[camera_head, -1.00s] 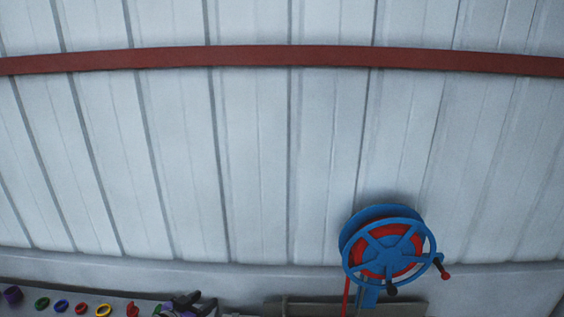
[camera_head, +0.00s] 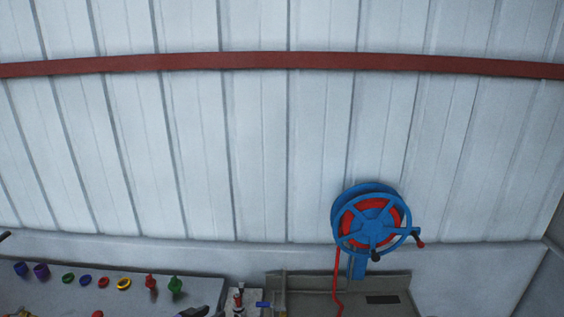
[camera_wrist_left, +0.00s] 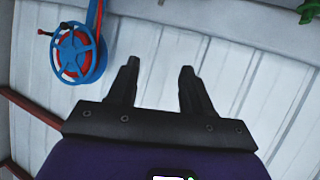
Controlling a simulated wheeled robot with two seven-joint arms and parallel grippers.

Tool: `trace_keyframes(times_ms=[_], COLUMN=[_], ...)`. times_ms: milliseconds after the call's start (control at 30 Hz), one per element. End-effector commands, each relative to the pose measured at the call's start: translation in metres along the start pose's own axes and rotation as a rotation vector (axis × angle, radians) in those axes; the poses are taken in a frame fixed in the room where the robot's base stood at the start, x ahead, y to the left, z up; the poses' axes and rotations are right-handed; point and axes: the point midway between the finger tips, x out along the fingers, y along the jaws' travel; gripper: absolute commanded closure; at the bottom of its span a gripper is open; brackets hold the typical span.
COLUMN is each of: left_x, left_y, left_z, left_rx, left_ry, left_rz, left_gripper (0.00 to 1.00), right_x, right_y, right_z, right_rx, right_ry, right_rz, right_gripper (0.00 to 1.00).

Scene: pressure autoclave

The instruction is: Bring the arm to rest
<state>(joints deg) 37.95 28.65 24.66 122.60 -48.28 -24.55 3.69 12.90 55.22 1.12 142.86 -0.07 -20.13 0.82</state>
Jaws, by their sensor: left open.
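My left gripper (camera_wrist_left: 157,72) is open and empty in the left wrist view, its two dark fingers spread against the white wall panels. In the head view only a dark tip, likely of this gripper (camera_head: 197,312), shows at the bottom edge. It appears in front of the grey bench, apart from the hose reel. My right gripper is in neither view.
A blue hose reel (camera_head: 371,222) with a red hose hangs above a grey sink-like basin; it also shows in the left wrist view (camera_wrist_left: 78,54). Coloured rings and knobs line a grey bench (camera_head: 60,291) at lower left. The ribbed wall (camera_head: 290,160) has a red rail (camera_head: 200,61).

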Motion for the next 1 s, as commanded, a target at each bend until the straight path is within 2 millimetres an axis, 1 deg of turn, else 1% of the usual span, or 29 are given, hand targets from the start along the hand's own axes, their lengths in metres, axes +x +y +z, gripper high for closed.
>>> trace_keyframes(times_ms=[33, 167, 267, 300, 367, 400, 433, 467, 500, 567, 600, 667, 700, 733, 767, 800, 1000], left_x=[0.006, 0.015, 0.019, 0.020, 0.020, 0.017, 0.014, 0.010, 0.002, -0.014, -0.027, -0.051, -0.069, -0.071, -0.059, -0.052, -0.025], left_y=[0.009, 0.029, 0.048, 0.058, 0.074, 0.086, 0.096, 0.107, 0.120, 0.139, 0.151, 0.167, 0.176, 0.175, 0.170, 0.167, 0.160], left_z=[0.016, 0.056, 0.092, 0.110, 0.140, 0.162, 0.179, 0.199, 0.224, 0.261, 0.284, 0.317, 0.337, 0.349, 0.359, 0.369, 0.419], left_rx=[-0.041, -0.149, -0.239, -0.280, -0.344, -0.389, -0.423, -0.458, -0.502, -0.562, -0.597, -0.640, -0.665, -0.675, -0.675, -0.675, -0.676], left_ry=[-0.032, -0.119, -0.204, -0.248, -0.323, -0.384, -0.432, -0.487, -0.562, -0.678, -0.756, -0.874, -0.952, -0.974, -0.954, -0.948, -0.946], left_rz=[0.013, 0.029, 0.037, 0.039, 0.040, 0.037, 0.033, 0.028, 0.016, -0.013, -0.036, -0.080, -0.116, -0.135, -0.132, -0.130, -0.129], left_gripper=[0.50, 0.50, 0.50, 0.50, 0.50, 0.50, 0.50, 0.50, 0.50, 0.50, 0.50, 0.50, 0.50, 0.50, 0.50, 0.50, 0.50], right_x=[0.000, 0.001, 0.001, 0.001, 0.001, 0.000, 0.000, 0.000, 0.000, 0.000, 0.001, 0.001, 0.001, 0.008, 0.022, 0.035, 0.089], right_y=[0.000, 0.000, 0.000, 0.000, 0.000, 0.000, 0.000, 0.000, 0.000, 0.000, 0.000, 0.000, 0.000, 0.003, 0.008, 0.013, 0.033], right_z=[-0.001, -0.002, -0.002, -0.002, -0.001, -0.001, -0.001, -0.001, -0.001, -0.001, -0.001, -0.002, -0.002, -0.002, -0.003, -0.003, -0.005], right_rx=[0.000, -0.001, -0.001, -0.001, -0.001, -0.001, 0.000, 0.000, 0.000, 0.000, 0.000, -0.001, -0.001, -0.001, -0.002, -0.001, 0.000], right_ry=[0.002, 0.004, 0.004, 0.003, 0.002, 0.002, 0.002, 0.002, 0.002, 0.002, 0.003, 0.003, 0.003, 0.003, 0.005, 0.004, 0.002], right_rz=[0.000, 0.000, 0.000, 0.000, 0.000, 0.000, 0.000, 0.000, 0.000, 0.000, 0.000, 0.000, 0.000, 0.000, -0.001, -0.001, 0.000], right_gripper=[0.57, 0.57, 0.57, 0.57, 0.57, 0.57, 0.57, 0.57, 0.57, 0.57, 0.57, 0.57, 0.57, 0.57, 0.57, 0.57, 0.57])
